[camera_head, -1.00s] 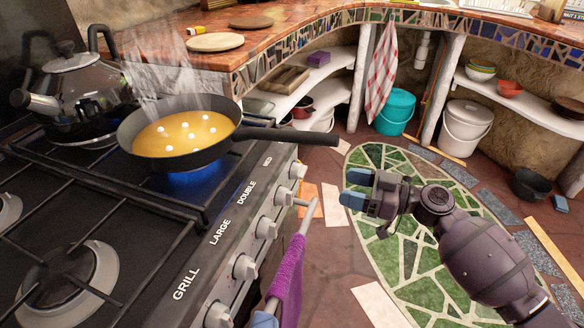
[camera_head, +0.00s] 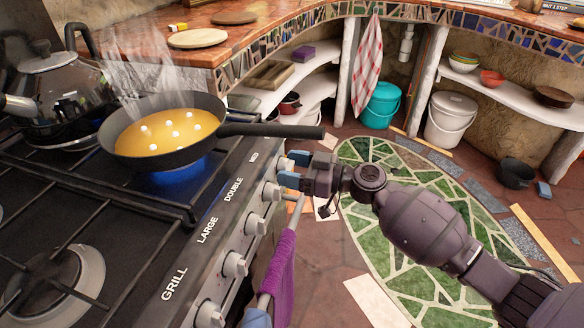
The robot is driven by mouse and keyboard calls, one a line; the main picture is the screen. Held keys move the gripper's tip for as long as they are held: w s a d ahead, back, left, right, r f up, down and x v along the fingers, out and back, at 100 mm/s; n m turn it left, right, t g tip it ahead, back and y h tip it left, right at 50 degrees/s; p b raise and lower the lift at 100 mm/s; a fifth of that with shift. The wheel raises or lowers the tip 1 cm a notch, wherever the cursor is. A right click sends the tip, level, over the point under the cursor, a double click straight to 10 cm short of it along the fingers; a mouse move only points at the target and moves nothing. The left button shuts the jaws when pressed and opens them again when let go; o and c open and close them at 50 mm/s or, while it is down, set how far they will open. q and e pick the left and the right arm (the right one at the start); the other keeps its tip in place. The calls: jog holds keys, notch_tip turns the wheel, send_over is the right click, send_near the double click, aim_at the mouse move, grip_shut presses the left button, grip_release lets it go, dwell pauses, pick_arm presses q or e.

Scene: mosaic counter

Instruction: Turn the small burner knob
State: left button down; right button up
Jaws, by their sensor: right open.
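The stove's front panel carries a row of silver knobs with the labels GRILL, LARGE, DOUBLE and MED; no label reading SMALL shows.
A black pan (camera_head: 165,130) with yellow food steams over a blue flame, its handle reaching above my right gripper. A kettle (camera_head: 55,95) stands behind left. A purple cloth (camera_head: 279,270) hangs on the oven rail below the knobs. Open floor lies right.

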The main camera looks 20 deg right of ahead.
jog(key=c, duration=0.9)
